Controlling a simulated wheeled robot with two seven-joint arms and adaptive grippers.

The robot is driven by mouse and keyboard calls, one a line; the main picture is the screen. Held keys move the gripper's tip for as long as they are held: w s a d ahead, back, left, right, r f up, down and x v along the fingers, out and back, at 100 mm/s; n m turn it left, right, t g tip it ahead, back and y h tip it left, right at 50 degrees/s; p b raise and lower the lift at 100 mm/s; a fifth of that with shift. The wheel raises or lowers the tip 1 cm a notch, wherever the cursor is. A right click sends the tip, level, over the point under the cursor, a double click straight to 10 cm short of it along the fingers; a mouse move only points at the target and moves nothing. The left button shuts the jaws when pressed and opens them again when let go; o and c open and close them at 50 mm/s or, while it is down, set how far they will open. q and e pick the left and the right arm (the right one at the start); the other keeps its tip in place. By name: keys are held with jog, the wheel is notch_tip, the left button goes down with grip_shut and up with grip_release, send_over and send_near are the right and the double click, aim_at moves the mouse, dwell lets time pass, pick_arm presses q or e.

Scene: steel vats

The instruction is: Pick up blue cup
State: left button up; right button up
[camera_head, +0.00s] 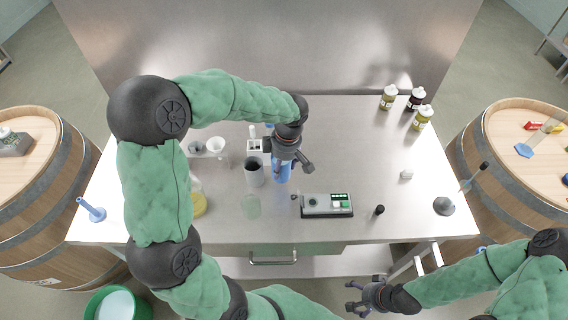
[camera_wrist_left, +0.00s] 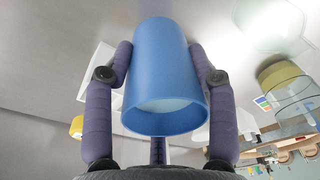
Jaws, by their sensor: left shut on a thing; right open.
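The blue cup (camera_head: 283,170) is near the middle of the steel table in the head view, partly hidden by my left gripper (camera_head: 288,158). In the left wrist view the blue cup (camera_wrist_left: 163,75) fills the centre, and the two fingers of my left gripper (camera_wrist_left: 163,75) press on its two sides. My left gripper is shut on the cup. I cannot tell whether the cup's bottom touches the table. My right gripper (camera_head: 367,297) is open and empty, low in front of the table's front edge.
A grey cylinder (camera_head: 254,172) stands just left of the cup, with a clear beaker (camera_head: 250,206) in front. A measuring device (camera_head: 326,205) lies to the right. A flask with yellow liquid (camera_head: 199,203) is left. Bottles (camera_head: 389,97) stand at the back right. The table's right middle is mostly free.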

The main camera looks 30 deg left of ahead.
pick_arm(q)
jog(key=s+r+p, duration=0.1)
jog(key=s+r, duration=0.6)
jog(key=s, duration=0.5)
jog(key=shift+d+r+p, duration=0.2)
jog(key=shift+r+p, duration=0.15)
dwell(0.8)
dwell(0.3)
